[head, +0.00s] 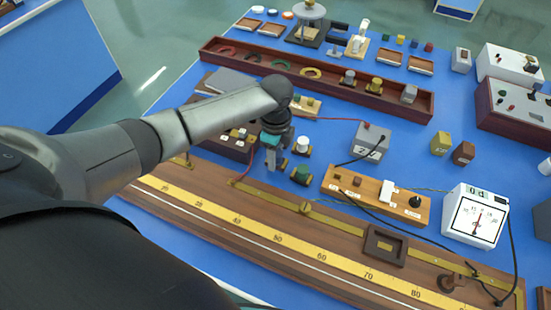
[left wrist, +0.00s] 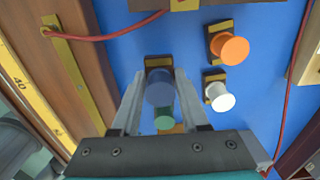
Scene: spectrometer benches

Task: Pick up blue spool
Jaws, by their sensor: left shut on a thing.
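My left gripper (head: 272,162) points down at the blue bench, between the dark box and the spools. In the left wrist view the gripper (left wrist: 163,82) is shut on the blue spool (left wrist: 159,88), which sits between its two fingers. I cannot tell whether the spool is clear of its small stand (left wrist: 159,62). A green spool (left wrist: 164,118) shows close beside it. In the head view the gripper hides the blue spool. My right gripper is not in view.
An orange spool (left wrist: 234,49) and a white spool (left wrist: 220,96) stand close to the gripper. The long wooden ruler bench (head: 240,228) lies in front. A red wire (left wrist: 105,37) passes near the fingers. A grey meter box (head: 371,142) and terminal board (head: 375,194) stand to the right.

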